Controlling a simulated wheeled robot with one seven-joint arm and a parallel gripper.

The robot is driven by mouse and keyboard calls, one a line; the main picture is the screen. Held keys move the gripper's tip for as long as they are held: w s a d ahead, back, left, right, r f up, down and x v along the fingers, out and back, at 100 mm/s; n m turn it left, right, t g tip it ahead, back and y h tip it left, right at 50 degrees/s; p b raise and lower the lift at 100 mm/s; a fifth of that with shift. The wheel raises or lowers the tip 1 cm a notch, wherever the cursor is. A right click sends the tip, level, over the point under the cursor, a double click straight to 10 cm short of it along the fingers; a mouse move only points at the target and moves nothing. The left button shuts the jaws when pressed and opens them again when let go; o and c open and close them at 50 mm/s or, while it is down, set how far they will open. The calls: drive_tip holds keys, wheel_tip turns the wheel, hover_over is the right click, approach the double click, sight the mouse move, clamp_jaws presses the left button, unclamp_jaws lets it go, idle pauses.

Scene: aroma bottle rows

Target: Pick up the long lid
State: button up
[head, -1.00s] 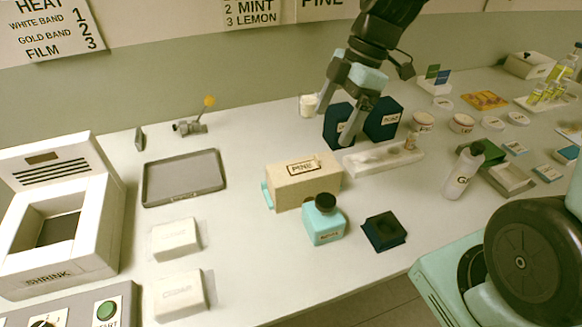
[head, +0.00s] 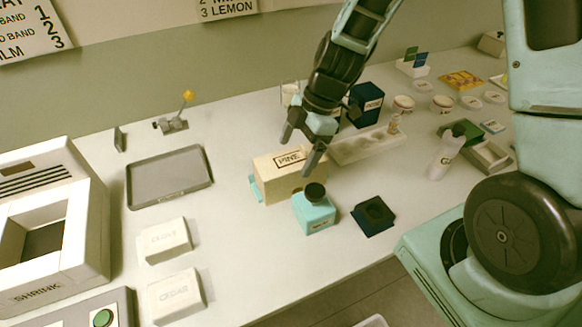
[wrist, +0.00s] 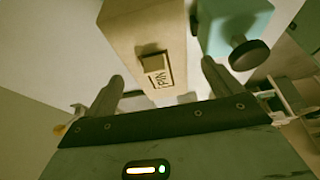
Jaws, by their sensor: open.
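The long lid appears to be the long beige cover (head: 268,180) labelled PINE, in the middle of the table in the head view. A teal edge shows at its left end. In the wrist view the cover (wrist: 148,32) has a small raised block (wrist: 153,62) beside its label. My gripper (head: 299,152) is open and empty above the cover, pointing down, with its fingers apart. In the wrist view the fingers (wrist: 162,78) lie on either side of the cover's labelled end. I cannot tell the exact height gap.
A teal bottle with a dark cap (head: 315,213) stands close in front of the cover. A dark square holder (head: 373,215) is to its right. A pale long tray (head: 365,147) and dark box (head: 366,104) are behind right. A grey tray (head: 170,178) lies left.

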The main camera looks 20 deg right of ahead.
sight(292, 158)
drive_tip(key=p+x, duration=0.1)
drive_tip(key=x, duration=0.2)
drive_tip(key=shift+a+f, duration=0.55)
drive_tip(key=shift+f, duration=0.35)
drive_tip(key=shift+f, duration=0.15)
drive_tip(key=c, duration=1.1)
